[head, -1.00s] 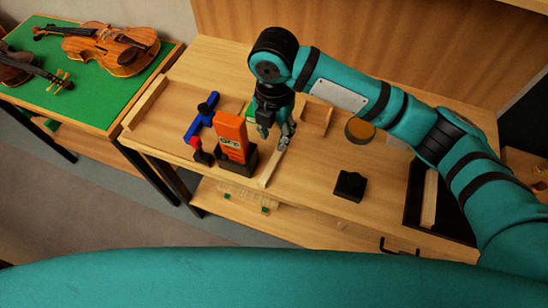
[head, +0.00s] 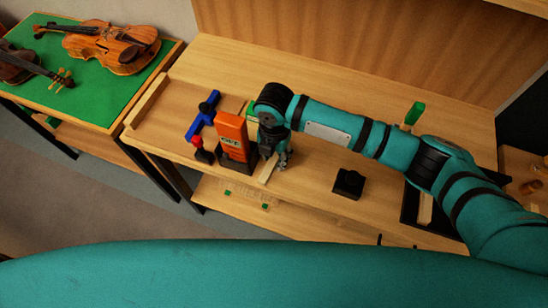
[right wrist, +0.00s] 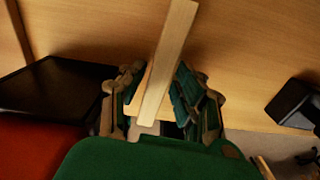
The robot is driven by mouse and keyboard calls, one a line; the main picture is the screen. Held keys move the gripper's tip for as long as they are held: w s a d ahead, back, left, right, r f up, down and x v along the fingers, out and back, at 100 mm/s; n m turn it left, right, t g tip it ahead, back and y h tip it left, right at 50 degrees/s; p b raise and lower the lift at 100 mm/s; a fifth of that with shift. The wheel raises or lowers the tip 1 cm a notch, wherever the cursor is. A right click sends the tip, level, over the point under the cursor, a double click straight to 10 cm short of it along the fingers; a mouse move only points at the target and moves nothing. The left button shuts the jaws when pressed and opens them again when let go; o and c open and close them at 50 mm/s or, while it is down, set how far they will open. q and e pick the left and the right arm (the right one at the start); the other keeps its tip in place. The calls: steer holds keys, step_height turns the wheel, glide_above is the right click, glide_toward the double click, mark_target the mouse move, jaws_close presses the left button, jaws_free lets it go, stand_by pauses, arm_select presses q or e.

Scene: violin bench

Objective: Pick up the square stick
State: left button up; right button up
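The square stick (head: 267,172), a pale wooden bar, lies on the bench and juts toward its front edge. In the right wrist view the stick (right wrist: 166,62) runs between the two fingers of my right gripper (right wrist: 157,96). The fingers stand apart on either side of it, with a gap showing at least on the right. In the head view my right gripper (head: 276,162) points down over the stick, and part of the stick is hidden behind it. My left gripper is not in view.
An orange block (head: 231,137) in a black holder stands close left of the gripper. A blue tool (head: 203,117) and a red-topped piece (head: 198,143) lie beyond it. A black block (head: 348,184) sits to the right. Violins (head: 110,46) lie on a green-topped table (head: 65,92).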

jaws_close()
steer(key=shift+r, duration=0.1)
